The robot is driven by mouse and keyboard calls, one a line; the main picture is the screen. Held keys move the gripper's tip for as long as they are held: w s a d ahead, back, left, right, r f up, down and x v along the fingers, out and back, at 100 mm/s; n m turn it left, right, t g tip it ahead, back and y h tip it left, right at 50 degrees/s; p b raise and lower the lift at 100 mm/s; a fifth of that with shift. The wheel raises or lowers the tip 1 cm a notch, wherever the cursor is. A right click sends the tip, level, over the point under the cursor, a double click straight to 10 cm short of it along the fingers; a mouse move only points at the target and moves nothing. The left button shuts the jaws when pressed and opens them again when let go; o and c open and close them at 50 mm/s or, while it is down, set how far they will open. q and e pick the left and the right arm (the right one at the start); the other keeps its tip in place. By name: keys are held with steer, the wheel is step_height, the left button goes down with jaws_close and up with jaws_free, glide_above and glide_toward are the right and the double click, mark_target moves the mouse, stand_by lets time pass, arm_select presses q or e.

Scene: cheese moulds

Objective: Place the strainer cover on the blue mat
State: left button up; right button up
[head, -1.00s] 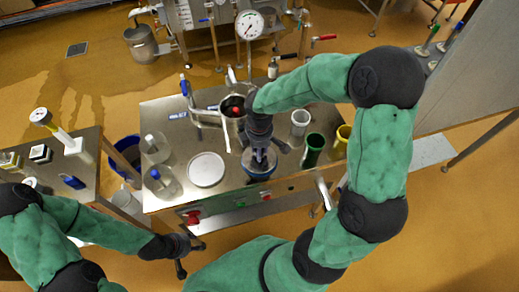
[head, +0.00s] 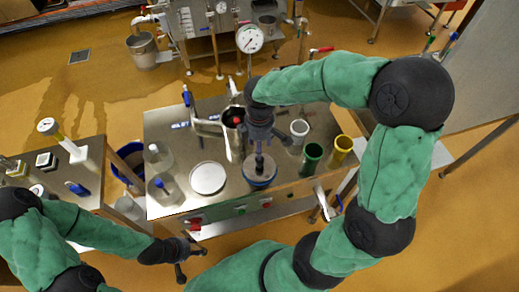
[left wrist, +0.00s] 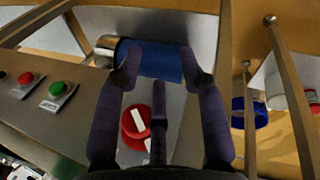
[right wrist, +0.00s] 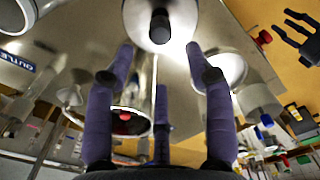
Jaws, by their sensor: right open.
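The strainer cover, a steel disc with an upright dark knob (head: 259,164), appears to lie flat on the round blue mat (head: 260,185) near the table's front edge. A blue rim shows around the disc's front. In the right wrist view the cover (right wrist: 146,38) is at the top centre. My right gripper (head: 264,138) is above the knob, its fingers spread and apart from it; the spread fingers also show in the right wrist view (right wrist: 160,55). My left gripper (head: 186,257) is open and empty, low in front of the table, left of the cover.
A white disc (head: 208,178) lies left of the mat. A steel pot (head: 231,118) with something red inside stands behind. Green (head: 312,157), yellow (head: 341,149) and white (head: 299,131) cups stand right; clear bottles (head: 162,188) stand left. A thermometer gauge (head: 250,40) rises behind.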

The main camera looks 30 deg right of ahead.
steer(key=shift+r+p, duration=0.3)
steer(key=shift+r, duration=1.1)
